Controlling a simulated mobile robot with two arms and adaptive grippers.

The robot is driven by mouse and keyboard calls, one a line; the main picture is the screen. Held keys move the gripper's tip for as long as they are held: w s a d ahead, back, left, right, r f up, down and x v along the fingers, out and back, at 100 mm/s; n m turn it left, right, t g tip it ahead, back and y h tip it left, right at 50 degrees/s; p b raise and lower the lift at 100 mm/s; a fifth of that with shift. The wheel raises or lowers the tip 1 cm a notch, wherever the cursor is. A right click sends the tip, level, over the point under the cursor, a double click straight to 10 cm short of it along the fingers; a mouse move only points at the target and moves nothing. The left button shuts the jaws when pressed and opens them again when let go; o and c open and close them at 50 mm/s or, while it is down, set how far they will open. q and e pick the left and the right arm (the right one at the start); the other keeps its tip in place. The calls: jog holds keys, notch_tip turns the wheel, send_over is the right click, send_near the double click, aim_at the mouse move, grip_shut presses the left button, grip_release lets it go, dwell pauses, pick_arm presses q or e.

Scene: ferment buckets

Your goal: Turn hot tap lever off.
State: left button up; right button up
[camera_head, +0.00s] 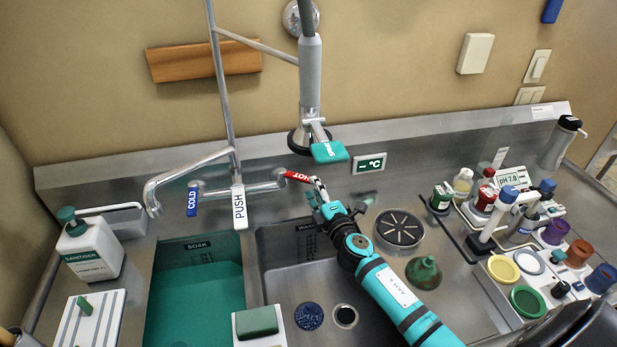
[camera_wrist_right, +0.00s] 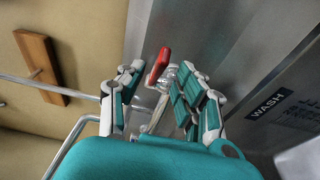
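My right gripper (camera_head: 318,190) is right beside the lever. In the wrist view its fingers (camera_wrist_right: 160,78) are apart, with the lever's base and stem seen between and beyond them. I cannot tell whether a finger touches the lever. My left gripper is not in view.
A teal-ended sprayer (camera_head: 329,152) hangs just above the hot lever. The soak basin (camera_head: 195,295) is below left. Bottles and a pH meter (camera_head: 510,179) crowd the right.

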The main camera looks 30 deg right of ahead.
aim_at(298, 177)
jog(key=shift+w+d, duration=0.2)
jog(key=shift+w, duration=2.1)
grip_shut()
